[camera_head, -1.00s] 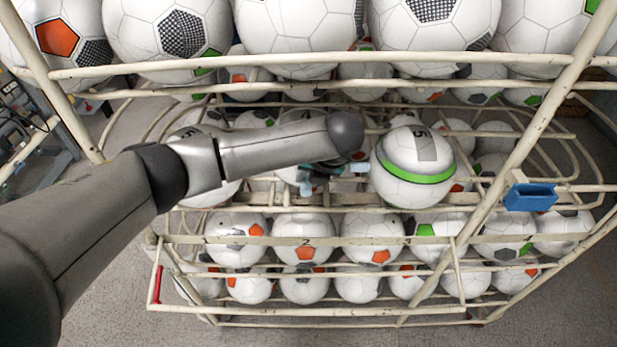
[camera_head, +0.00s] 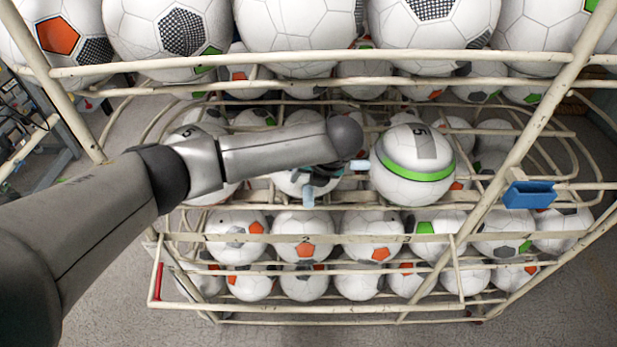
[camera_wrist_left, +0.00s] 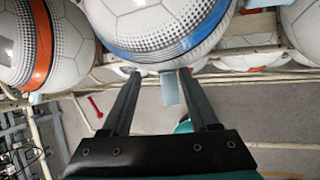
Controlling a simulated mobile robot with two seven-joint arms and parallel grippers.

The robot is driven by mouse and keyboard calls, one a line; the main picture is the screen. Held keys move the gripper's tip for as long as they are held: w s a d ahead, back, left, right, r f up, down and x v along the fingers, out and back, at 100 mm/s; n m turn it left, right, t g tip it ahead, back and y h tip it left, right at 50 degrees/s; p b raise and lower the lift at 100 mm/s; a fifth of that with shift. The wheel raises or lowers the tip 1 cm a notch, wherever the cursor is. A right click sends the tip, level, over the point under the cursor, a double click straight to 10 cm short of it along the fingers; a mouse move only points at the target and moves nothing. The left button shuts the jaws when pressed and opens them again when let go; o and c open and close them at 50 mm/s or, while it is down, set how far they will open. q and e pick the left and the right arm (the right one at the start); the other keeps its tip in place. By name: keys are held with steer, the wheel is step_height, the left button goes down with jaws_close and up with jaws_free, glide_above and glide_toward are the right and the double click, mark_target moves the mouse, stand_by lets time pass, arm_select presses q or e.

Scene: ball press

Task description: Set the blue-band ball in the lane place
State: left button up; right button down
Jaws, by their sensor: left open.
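The blue-band ball (camera_wrist_left: 160,28) fills the top middle of the left wrist view, white with a blue stripe along its lower side. My left gripper (camera_wrist_left: 161,78) is open, its two dark fingers spread below the ball with a gap between them. In the head view my left gripper (camera_head: 332,179) is mostly hidden under its own arm. A white ball (camera_head: 290,183) shows partly beneath it; its band is hidden there. The green-band ball (camera_head: 417,184) sits just to the right. I cannot make out the lane place. My right gripper is not seen.
An orange-band ball (camera_wrist_left: 41,40) is at the left in the wrist view. A cream tube rack (camera_head: 300,239) holds rows of balls above and below. A blue holder (camera_head: 530,196) hangs on its right post. Grey floor (camera_head: 110,300) lies free at the front.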

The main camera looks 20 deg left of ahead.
arm_select(q)
steer(key=shift+r, duration=0.1)
steer(key=shift+r, duration=0.3)
steer(key=s+d+b, duration=0.1)
steer(key=s+d, duration=0.7)
steer(key=d, duration=0.1)
steer(key=shift+s+r, duration=0.3)
steer(key=shift+r, duration=0.15)
